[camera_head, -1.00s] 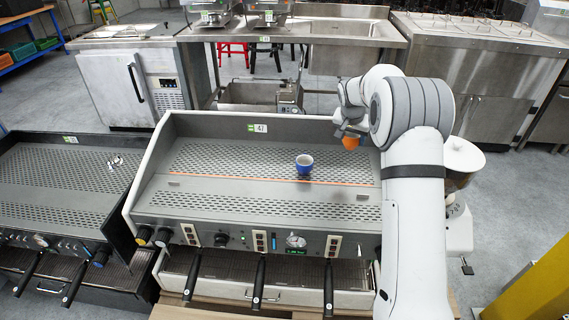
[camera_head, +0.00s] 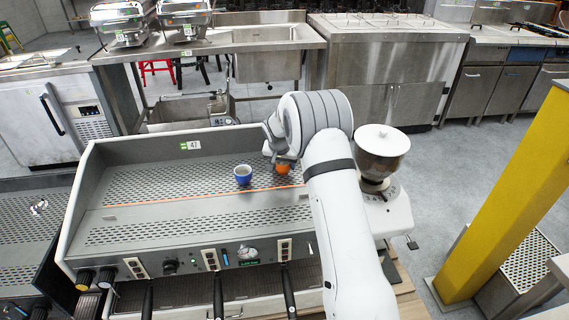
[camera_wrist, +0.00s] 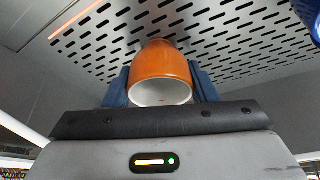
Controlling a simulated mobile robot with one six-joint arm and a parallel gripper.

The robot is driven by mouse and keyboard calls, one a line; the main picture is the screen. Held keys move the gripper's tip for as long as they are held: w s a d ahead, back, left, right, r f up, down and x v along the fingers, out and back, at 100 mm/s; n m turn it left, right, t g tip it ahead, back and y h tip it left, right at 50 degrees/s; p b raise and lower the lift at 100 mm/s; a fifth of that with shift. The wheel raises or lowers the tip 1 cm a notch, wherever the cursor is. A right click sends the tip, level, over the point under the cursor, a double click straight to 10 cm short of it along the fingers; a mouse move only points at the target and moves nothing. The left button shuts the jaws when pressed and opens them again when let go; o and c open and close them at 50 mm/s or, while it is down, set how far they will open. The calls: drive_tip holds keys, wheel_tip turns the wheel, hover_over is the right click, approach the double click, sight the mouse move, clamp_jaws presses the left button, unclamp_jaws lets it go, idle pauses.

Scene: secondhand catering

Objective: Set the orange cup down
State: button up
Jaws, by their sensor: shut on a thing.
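The orange cup (camera_head: 282,168) is at the right part of the espresso machine's perforated top (camera_head: 190,172), just right of the blue cup (camera_head: 243,175). In the wrist view the orange cup (camera_wrist: 162,72) sits between the two dark blue fingers of my gripper (camera_wrist: 160,88), its pale mouth facing the camera. My gripper (camera_head: 280,160) is shut on it; in the head view the arm partly hides it. I cannot tell whether the cup touches the top. A bit of the blue cup shows at the wrist view's upper right corner (camera_wrist: 309,14).
A coffee grinder (camera_head: 382,155) stands right of the machine, behind my arm. The machine's raised rear rim carries a tag (camera_head: 190,145). The perforated top is clear left of the blue cup. A yellow post (camera_head: 510,195) stands at the right.

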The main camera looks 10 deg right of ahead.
drive_tip(key=o, duration=1.1)
drive_tip(key=shift+r, duration=0.1)
drive_tip(key=v, duration=1.2)
drive_tip(key=s+d+r+n, duration=0.1)
drive_tip(key=s+r, duration=0.3)
drive_tip(key=s, duration=0.5)
drive_tip(key=s+d+r+n, duration=0.1)
drive_tip(key=s+r, duration=0.3)
drive_tip(key=s, duration=0.6)
drive_tip(key=s+n, duration=0.1)
drive_tip(key=s, duration=0.6)
drive_tip(key=s+f+g+y, duration=0.1)
drive_tip(key=s, duration=0.7)
drive_tip(key=s+d+n, duration=0.1)
drive_tip(key=s, duration=0.6)
drive_tip(key=shift+s+f+n+g+y, duration=0.15)
drive_tip(key=shift+s+n+g+y, duration=0.15)
drive_tip(key=shift+y, duration=0.1)
